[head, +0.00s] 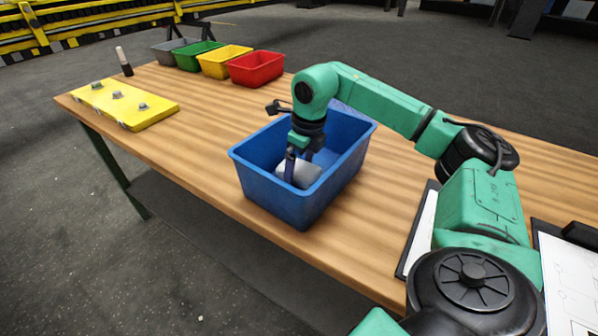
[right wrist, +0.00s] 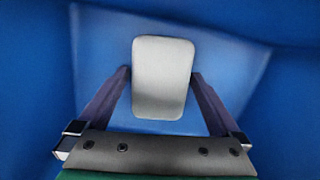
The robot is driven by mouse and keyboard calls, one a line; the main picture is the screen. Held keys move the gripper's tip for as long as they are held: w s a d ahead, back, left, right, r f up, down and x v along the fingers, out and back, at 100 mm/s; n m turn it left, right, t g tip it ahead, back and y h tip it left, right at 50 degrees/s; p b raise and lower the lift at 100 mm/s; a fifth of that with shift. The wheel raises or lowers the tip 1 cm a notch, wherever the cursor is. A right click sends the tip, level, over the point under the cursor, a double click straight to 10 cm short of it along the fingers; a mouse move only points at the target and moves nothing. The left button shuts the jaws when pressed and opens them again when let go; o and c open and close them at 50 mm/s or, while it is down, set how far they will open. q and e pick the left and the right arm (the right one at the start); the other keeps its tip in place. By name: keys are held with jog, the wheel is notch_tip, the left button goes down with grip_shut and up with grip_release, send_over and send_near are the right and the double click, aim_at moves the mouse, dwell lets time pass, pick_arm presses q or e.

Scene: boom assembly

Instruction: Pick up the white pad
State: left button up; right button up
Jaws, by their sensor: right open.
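The white pad (head: 299,172) lies inside the blue bin (head: 285,203) on the wooden table. In the right wrist view the pad (right wrist: 164,78) is a pale rounded rectangle against the blue bin floor. My right gripper (head: 297,163) reaches down into the bin at the pad. Its two fingers (right wrist: 162,78) stand open, one on each side of the pad, with the pad between them in the picture. Whether either finger touches it cannot be told. Part of the pad is hidden by the gripper in the head view. My left gripper is not in view.
The blue bin's walls stand close around my right gripper. Red (head: 257,69), yellow (head: 225,61), green (head: 198,55) and grey (head: 172,48) bins line the far edge. A yellow plate (head: 150,113) with bolts lies at left. A clipboard (head: 420,235) lies at right. The table between the plate and bin is clear.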

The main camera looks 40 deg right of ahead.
jog(key=c, duration=1.2)
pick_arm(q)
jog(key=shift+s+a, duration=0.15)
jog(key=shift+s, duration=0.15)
pick_arm(e)
jog(key=shift+o, duration=0.2)
notch_tip(320, 180, up, 12)
jog(key=r+p, duration=0.1)
pick_arm(q)
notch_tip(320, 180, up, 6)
jog(key=p, duration=0.5)
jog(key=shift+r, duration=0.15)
pick_arm(e)
notch_tip(320, 180, up, 7)
send_over(298, 166)
jog(key=shift+s, duration=0.2)
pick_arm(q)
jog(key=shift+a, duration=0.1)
